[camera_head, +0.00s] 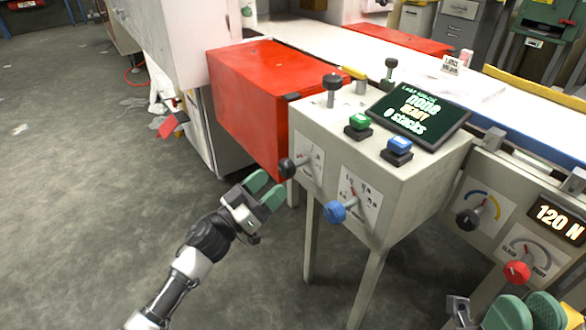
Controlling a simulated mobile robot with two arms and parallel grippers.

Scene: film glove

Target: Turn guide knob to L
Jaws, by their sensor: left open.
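The console's front has two lever knobs on white dial plates. One has a black ball (287,168) and points left. The other has a blue ball (335,212) and points down-left. I cannot read their labels, so I cannot tell which is the guide knob. My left gripper (266,188) is open and empty, its green fingertips just left of and below the black ball, seemingly apart from it. My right gripper (526,312) is at the bottom right edge, partly cut off, below a red knob (517,272); its jaw opening is unclear.
The console top holds black-knobbed levers, a green button (358,122), a blue button (399,145) and a screen (418,114). The right panel has another black knob (468,219) and a "120 N" display (558,220). Floor at left is mostly clear.

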